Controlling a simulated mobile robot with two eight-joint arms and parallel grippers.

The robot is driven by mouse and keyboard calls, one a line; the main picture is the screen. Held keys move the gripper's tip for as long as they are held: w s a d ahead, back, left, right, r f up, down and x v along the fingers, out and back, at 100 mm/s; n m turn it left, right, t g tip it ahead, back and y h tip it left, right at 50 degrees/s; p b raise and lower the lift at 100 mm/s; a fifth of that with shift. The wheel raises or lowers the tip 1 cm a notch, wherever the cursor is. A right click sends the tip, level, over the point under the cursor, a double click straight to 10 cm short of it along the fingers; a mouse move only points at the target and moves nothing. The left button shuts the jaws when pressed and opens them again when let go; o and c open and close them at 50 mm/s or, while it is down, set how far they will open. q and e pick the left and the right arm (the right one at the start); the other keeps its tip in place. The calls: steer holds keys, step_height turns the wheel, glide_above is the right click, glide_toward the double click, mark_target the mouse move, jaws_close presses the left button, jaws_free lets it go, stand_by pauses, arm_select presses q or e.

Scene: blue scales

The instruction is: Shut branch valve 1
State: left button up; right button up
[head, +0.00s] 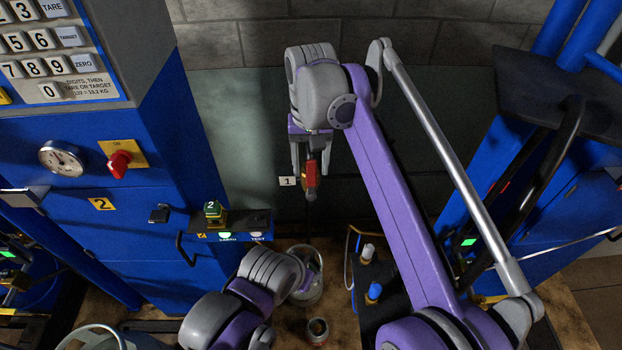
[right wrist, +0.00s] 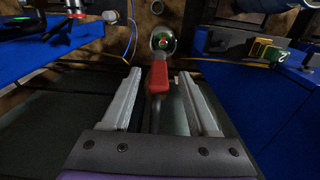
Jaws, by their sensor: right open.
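The red valve handle (head: 311,174) stands beside a small "1" label (head: 288,181) on the back wall. In the head view my right gripper (head: 311,168) points down at this handle, with its fingers on either side of it. In the right wrist view the open right gripper (right wrist: 159,76) has the red handle (right wrist: 158,80) between its fingers, with a gap on both sides. My left arm comes in at the bottom middle of the head view. Its fingers cannot be made out there.
A blue cabinet on the left carries a red knob (head: 119,163) on a yellow plate, a round gauge (head: 61,159) and a "2" label (head: 102,204). A green-topped "2" block (head: 213,212) sits on a ledge. A clear vessel (head: 309,285) stands below the valve.

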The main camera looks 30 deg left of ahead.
mark_target(311, 186)
steer(key=shift+w+f, duration=0.1)
steer(key=shift+f, duration=1.9)
jaws_close()
